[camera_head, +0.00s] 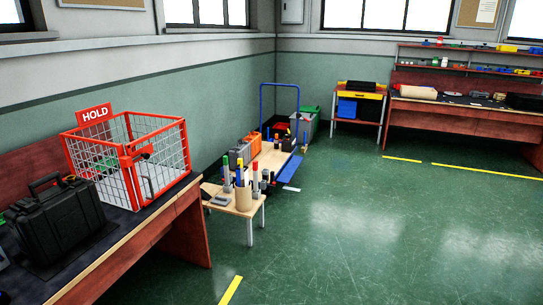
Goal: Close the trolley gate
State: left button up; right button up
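A blue-framed trolley (262,100) stands against the far left wall, with its tall handle at the back. Its low deck carries boxes and is partly hidden by a small table in front. I cannot make out a gate on it at this size. A red-framed wire cage (184,150) with a HOLD sign (95,115) sits on the bench at the left. Its near side has a small handle (150,187); I cannot tell whether that panel is open or shut. Neither of my grippers is in view.
A black case (62,222) stands on the dark-topped bench (140,222). A small wooden table (240,208) holds several upright coloured items. A grey bin (305,128), a small stand (357,121) and a workbench (430,120) line the back. The green floor at right is clear.

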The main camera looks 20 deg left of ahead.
aim_at(291, 167)
jog(key=i+u, duration=0.15)
jog(key=i, duration=5.4)
jog(key=j, duration=0.1)
